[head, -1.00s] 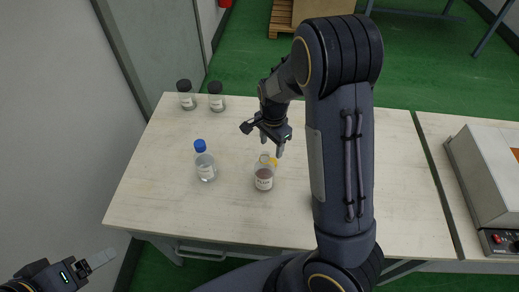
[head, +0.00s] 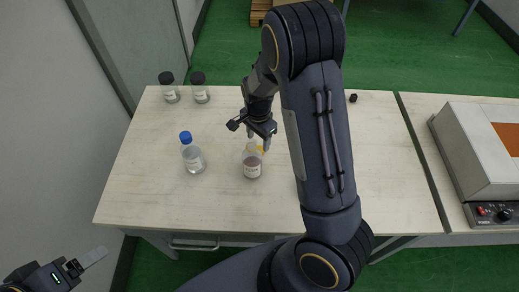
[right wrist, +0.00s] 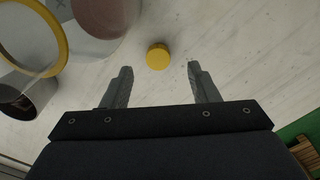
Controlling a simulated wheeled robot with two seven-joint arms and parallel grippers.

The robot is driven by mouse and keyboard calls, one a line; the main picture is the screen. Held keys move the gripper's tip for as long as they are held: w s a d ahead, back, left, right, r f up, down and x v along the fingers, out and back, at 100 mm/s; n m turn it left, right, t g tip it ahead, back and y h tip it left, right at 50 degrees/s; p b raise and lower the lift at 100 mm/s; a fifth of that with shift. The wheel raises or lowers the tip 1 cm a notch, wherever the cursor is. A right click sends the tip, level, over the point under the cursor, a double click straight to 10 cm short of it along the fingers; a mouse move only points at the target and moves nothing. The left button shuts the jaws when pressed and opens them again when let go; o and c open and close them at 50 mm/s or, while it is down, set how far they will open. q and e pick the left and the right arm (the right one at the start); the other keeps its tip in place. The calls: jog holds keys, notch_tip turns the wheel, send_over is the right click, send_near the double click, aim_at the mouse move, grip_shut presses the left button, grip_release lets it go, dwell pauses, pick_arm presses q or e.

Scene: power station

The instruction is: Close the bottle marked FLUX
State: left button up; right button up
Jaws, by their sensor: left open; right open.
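A clear bottle with reddish-brown contents and a white label (head: 252,168) stands upright and uncapped mid-table. Its label is too small to read surely. A yellow cap (right wrist: 158,56) lies on the table; in the head view the yellow cap (head: 261,149) shows just behind the bottle. My right gripper (head: 260,143) is open above the table behind the bottle. In the right wrist view its fingers (right wrist: 160,80) are spread on either side of the cap's line, empty, with the cap beyond the tips. My left gripper (head: 85,262) is open and empty at the lower left, off the table.
A blue-capped clear bottle (head: 193,157) stands left of the open bottle. Two black-capped jars (head: 169,92) (head: 200,92) stand at the back left. A small black object (head: 353,98) lies at the back edge. A grey device (head: 475,150) stands on the right table. The front left table is clear.

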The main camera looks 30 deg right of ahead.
aim_at(259, 146)
notch_tip(259, 146, down, 5)
jog(key=shift+s+d+r, duration=0.1)
jog(key=shift+d+r, duration=0.05)
jog(key=shift+r, duration=0.05)
jog(key=c, duration=1)
